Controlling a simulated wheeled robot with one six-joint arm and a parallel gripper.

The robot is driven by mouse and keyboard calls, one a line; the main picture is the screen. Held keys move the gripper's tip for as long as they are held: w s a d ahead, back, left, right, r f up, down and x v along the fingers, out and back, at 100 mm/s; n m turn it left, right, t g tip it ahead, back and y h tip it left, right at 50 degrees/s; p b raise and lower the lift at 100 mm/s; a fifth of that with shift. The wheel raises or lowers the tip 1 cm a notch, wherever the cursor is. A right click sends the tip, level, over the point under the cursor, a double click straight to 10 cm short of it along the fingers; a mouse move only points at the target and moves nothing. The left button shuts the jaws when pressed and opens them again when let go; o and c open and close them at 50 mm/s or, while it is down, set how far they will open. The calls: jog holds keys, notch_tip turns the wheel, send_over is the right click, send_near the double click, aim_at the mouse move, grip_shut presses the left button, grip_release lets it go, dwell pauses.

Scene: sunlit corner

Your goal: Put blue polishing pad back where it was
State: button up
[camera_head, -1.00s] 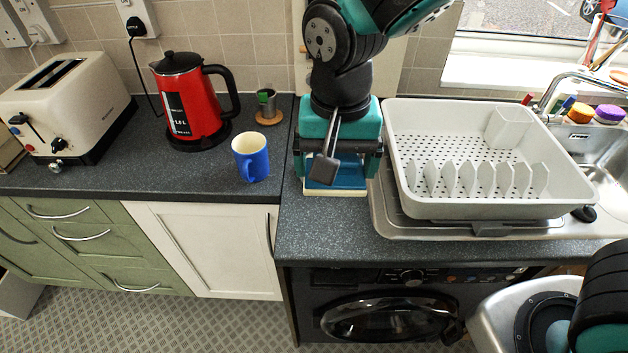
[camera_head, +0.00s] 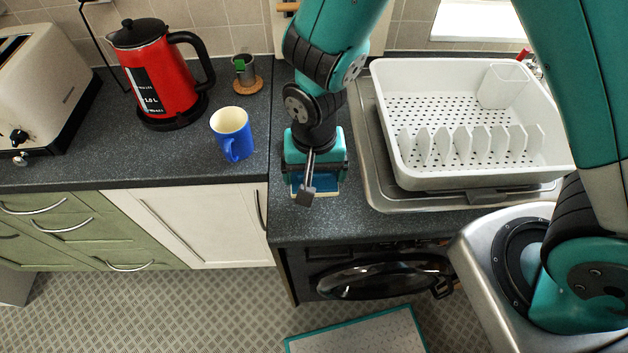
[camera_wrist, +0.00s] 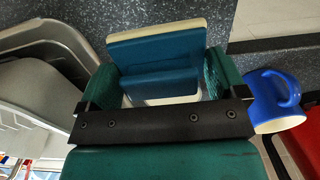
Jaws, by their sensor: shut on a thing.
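My gripper (camera_head: 317,184) is shut on the blue polishing pad (camera_head: 321,188), over or at the dark worktop, left of the dish rack. In the wrist view the pad (camera_wrist: 155,55) is a blue block with cream edges, held between the two teal fingers of my gripper (camera_wrist: 163,78). Most of the pad is hidden by my gripper in the head view. I cannot tell whether the pad touches the worktop.
A blue mug (camera_head: 231,134), a red kettle (camera_head: 170,72) and a small cup on a round wooden coaster (camera_head: 247,85) stand to the left. The white dish rack (camera_head: 450,176) stands close on the right. Bare worktop (camera_head: 345,222) lies in front of my gripper.

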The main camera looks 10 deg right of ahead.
aim_at(314, 180)
jog(key=shift+f+p, duration=0.35)
jog(key=shift+f, duration=2.15)
jog(key=o, duration=0.7)
jog(key=shift+o, duration=0.2)
notch_tip(314, 180, up, 12)
jog(key=shift+f+b, duration=0.25)
jog(key=shift+b, duration=0.95)
jog(key=s+d+r+n+y, duration=0.2)
jog(key=s+r+n, duration=0.2)
jog(key=r, duration=0.4)
jog(key=s+d+r+n+y, duration=0.2)
jog(key=s+d+r+n, duration=0.1)
jog(key=s+r+n, duration=0.2)
notch_tip(314, 180, up, 3)
jog(key=shift+s+d+r, duration=0.1)
jog(key=shift+s+d, duration=0.25)
jog(key=shift+s, duration=0.75)
